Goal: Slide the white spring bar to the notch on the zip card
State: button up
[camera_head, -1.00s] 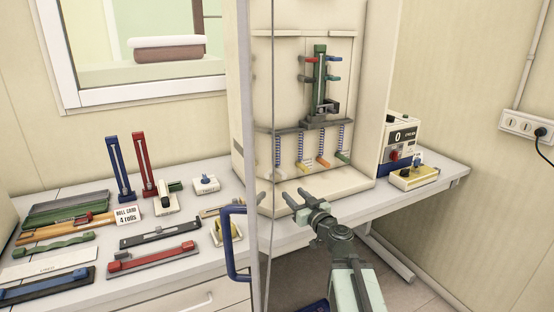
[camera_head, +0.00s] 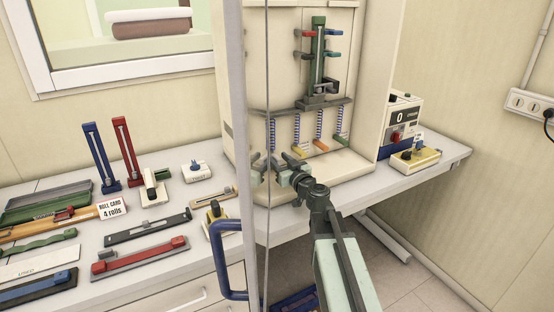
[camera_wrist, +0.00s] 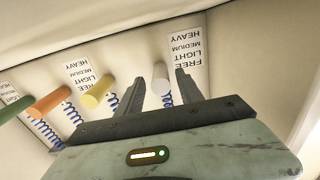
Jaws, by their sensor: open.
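In the head view my gripper (camera_head: 272,166) covers the foot of the leftmost spring, so the bar is not clear there. A card marked FREE, LIGHT, MEDIUM, HEAVY (camera_wrist: 186,48) stands beside the bar, seen upside down. I cannot make out a zip card by name, nor its notch.
Yellow (camera_wrist: 98,92), orange (camera_wrist: 48,104) and green (camera_wrist: 14,107) bars hang alongside in the wrist view. The glass door edge with a blue handle (camera_head: 228,240) stands close left of my arm. A counter box (camera_head: 399,118) stands right of the rig.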

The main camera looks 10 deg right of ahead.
jog(key=shift+w+a, duration=0.25)
jog(key=shift+w, duration=0.3)
grip_shut()
dwell(1.0)
